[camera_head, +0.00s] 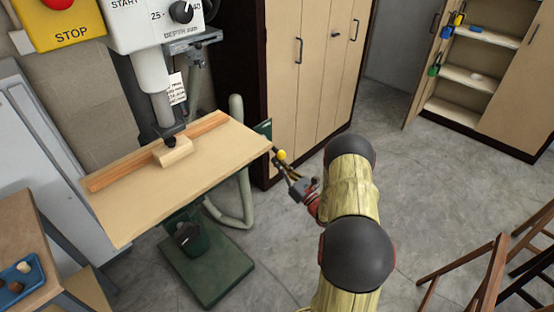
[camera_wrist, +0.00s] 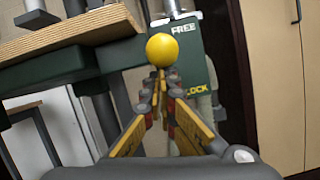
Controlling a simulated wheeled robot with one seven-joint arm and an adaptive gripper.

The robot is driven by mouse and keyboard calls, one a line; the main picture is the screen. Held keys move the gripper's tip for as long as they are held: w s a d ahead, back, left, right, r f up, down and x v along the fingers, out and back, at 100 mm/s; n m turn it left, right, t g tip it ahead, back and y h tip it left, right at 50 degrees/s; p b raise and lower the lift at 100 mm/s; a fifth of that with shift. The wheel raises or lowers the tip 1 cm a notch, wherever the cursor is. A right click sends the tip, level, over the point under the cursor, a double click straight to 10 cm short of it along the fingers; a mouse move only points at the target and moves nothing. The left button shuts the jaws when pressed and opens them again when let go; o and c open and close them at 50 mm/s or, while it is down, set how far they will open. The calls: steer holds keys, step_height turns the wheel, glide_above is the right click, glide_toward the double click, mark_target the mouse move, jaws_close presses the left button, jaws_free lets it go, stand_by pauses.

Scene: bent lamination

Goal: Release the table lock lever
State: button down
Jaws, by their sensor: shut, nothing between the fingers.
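The lock lever's yellow ball knob (camera_wrist: 162,50) is in the middle of the wrist view, in front of a green plate (camera_wrist: 193,60) marked FREE at the top and LOCK lower down. The knob appears nearer the height of FREE; the lever's rod is mostly hidden. In the head view the knob (camera_head: 281,154) is at the right corner of the drill table (camera_head: 140,200). My gripper (camera_wrist: 163,80) is shut and empty, its fingertips just below the knob in the picture. Whether they touch it I cannot tell. The gripper (camera_head: 282,165) also shows in the head view.
The drill press holds a wooden fence (camera_head: 115,172) and block (camera_head: 172,151) on its table. A tall cabinet (camera_head: 305,80) stands close behind the lever. A wooden chair (camera_head: 490,265) is at right. Open floor (camera_head: 420,180) lies between them.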

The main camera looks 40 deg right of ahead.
mark_target(282, 158)
steer(key=shift+s+r+g+p, duration=0.25)
steer(key=shift+r+g+p, duration=0.3)
steer(key=shift+p, duration=0.8)
steer(key=shift+s+r+g+p, duration=0.2)
steer(key=shift+r+g+p, duration=0.35)
steer(key=shift+p, duration=0.75)
steer(key=shift+s+r+p, duration=0.3)
steer(key=shift+r+p, duration=0.65)
steer(key=shift+p, duration=0.1)
